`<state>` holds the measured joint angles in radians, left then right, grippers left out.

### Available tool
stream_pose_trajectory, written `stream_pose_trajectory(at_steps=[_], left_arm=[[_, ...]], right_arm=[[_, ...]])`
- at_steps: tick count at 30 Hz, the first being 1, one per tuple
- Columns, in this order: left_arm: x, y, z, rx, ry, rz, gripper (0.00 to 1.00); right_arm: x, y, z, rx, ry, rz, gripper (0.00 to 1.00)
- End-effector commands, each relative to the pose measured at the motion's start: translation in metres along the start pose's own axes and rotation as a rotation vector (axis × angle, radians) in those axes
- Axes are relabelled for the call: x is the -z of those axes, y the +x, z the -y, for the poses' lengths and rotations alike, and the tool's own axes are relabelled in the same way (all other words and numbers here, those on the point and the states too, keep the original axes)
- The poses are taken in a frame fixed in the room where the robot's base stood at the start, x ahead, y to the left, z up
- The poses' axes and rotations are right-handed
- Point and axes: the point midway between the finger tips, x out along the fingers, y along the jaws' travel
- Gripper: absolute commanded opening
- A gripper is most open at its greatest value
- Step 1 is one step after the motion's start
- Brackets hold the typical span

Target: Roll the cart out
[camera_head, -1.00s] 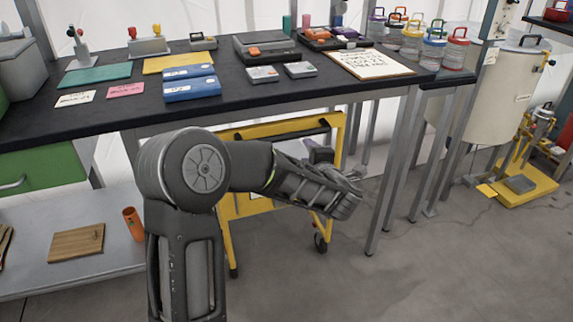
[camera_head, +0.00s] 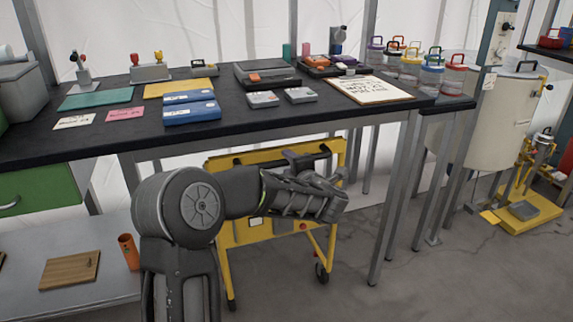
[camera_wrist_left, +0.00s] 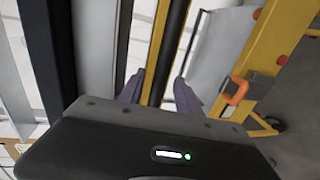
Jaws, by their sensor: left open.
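The yellow cart (camera_head: 222,258) stands on its casters under the black-topped table. A dark handle bar runs along its top, partly behind my left arm. My left gripper (camera_head: 308,155) is at the upper right part of the cart, close to this bar, with its jaws open. In the left wrist view the two dark fingers (camera_wrist_left: 160,92) stand apart, with a yellow and black bar (camera_wrist_left: 168,50) of the cart passing between them. I cannot tell whether they touch it. An orange hook-like part (camera_wrist_left: 236,91) shows to their right. My right gripper is out of view.
The table (camera_head: 250,118) above carries boxes, cards and a clipboard (camera_head: 368,90). Its metal leg (camera_head: 395,200) stands right of the cart. A low shelf (camera_head: 100,275) with a wooden board is at left. Grey floor (camera_head: 420,290) is clear in front and right.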

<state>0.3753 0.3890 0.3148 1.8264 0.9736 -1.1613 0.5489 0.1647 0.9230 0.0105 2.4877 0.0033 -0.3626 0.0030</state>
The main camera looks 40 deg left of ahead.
Motion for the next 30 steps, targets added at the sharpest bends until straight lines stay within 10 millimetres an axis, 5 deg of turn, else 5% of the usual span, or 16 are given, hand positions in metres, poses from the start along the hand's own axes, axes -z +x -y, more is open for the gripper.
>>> stream_pose_trajectory(at_steps=[6, 15, 30], left_arm=[[0.0, 0.022, 0.001, 0.001, 0.0, 0.0, 0.4], [0.0, 0.024, 0.0, 0.0, 0.001, 0.001, 0.39], [0.0, 0.024, 0.0, 0.001, 0.001, 0.001, 0.0]], right_arm=[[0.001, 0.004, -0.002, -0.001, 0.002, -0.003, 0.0], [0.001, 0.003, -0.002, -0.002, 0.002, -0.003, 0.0], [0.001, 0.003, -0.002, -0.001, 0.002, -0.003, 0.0]])
